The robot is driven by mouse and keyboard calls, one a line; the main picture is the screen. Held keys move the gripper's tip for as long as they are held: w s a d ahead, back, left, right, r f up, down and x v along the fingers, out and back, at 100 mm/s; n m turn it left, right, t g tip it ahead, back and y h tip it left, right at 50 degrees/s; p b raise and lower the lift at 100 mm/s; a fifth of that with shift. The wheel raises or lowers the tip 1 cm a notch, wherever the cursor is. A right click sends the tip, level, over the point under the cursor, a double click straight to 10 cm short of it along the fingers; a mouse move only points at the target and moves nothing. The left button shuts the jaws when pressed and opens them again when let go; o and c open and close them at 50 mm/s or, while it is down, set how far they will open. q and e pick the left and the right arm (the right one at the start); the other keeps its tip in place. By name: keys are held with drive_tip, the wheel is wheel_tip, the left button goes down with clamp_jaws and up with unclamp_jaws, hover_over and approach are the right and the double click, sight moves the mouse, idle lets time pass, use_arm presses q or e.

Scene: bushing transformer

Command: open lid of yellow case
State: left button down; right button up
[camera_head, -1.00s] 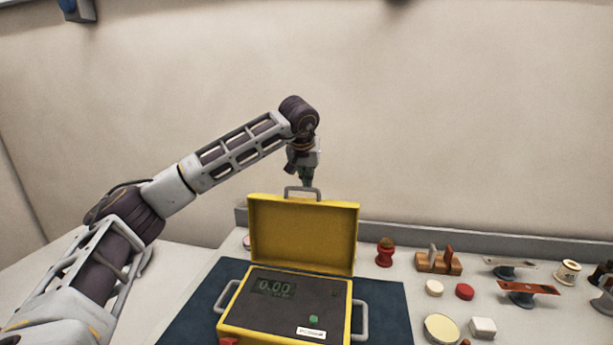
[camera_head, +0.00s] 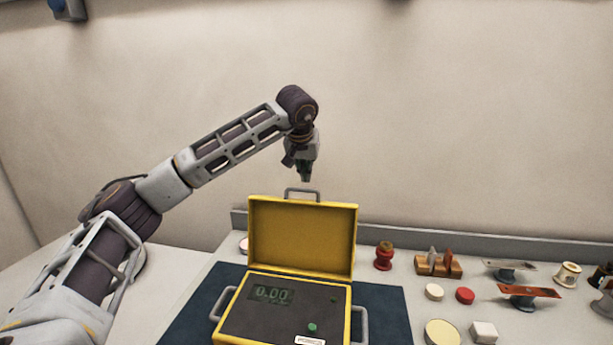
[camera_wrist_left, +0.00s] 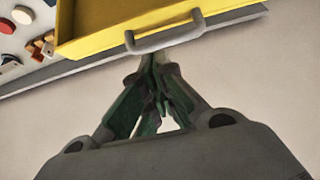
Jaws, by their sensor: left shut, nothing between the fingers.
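The yellow case stands on a dark blue mat (camera_head: 385,301), and its lid (camera_head: 302,236) is raised upright at the back. The case's dark panel (camera_head: 280,307) with a display reading 0.00 faces up. A grey handle (camera_head: 302,191) sits on the lid's top edge. My left gripper (camera_head: 305,178) is above and just behind that handle, apart from it, fingers pointing down. In the left wrist view the fingers (camera_wrist_left: 157,65) are shut and empty, close to the grey handle (camera_wrist_left: 165,36) and the yellow lid (camera_wrist_left: 110,22). My right gripper is not in view.
Right of the case lie a red insulator-like piece (camera_head: 384,256), a wooden block holder (camera_head: 438,264), round caps (camera_head: 465,295), a white block (camera_head: 484,332) and a red bar on a stand (camera_head: 528,290). A grey ledge (camera_head: 450,243) runs along the wall.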

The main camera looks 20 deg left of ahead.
use_arm(q)
drive_tip(key=a+b+v, duration=0.1)
drive_tip(key=v, duration=0.6)
drive_tip(key=shift+d+r, duration=0.15)
drive_tip(key=shift+d, duration=0.25)
drive_tip(key=shift+w, duration=0.1)
